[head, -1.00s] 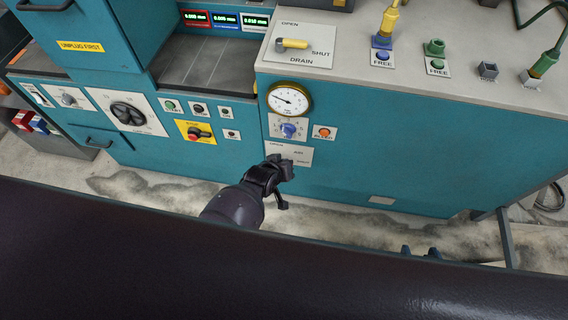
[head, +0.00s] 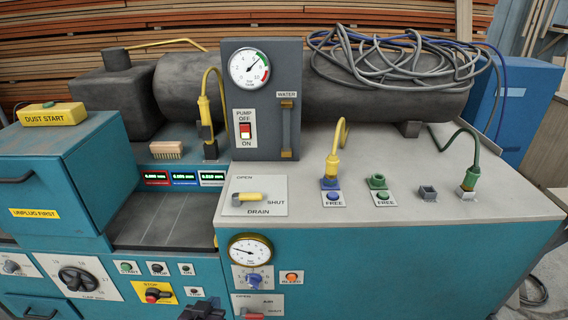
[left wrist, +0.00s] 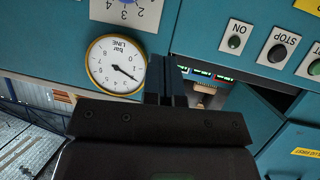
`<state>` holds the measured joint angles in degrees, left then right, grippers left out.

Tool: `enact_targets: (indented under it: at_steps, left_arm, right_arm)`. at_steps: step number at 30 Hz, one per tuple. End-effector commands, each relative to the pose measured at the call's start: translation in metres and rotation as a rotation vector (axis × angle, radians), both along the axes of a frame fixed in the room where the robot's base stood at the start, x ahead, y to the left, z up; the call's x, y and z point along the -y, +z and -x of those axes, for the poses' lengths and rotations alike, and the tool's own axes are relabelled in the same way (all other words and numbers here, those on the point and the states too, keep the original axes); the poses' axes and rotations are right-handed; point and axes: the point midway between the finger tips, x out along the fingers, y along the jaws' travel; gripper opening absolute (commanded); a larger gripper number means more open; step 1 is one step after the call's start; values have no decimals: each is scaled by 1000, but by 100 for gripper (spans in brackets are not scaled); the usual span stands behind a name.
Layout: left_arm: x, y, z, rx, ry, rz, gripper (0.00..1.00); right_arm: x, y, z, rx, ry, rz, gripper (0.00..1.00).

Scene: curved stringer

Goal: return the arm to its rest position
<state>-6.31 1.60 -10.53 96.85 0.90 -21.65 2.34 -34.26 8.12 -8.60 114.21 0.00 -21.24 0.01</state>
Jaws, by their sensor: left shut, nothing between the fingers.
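My left gripper (head: 203,310) shows at the bottom edge of the head view, dark and partly cut off. It is in front of the blue-green cabinet front, left of the AIR plate (head: 270,300) and its red handle (head: 253,316). In the left wrist view its two fingers (left wrist: 172,82) are together with nothing between them. The brass-rimmed line gauge (left wrist: 116,64) appears upside down beside the fingers there. The rest of my left arm is hidden below the head view. My right gripper is not in view.
The machine's front carries a gauge (head: 251,250), a blue knob (head: 253,279) and a yellow stop plate (head: 153,292) close to the gripper. On top are the yellow drain handle (head: 250,197), a yellow plug (head: 331,168) and a green plug (head: 470,177). Cables (head: 400,60) lie coiled behind.

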Motion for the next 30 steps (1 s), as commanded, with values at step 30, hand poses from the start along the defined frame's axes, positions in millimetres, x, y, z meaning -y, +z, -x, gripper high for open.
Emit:
enact_targets:
  at_steps: [30]
  left_arm:
    - [-102,-21,202,-160,96,-151,0]
  right_arm:
    - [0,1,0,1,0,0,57]
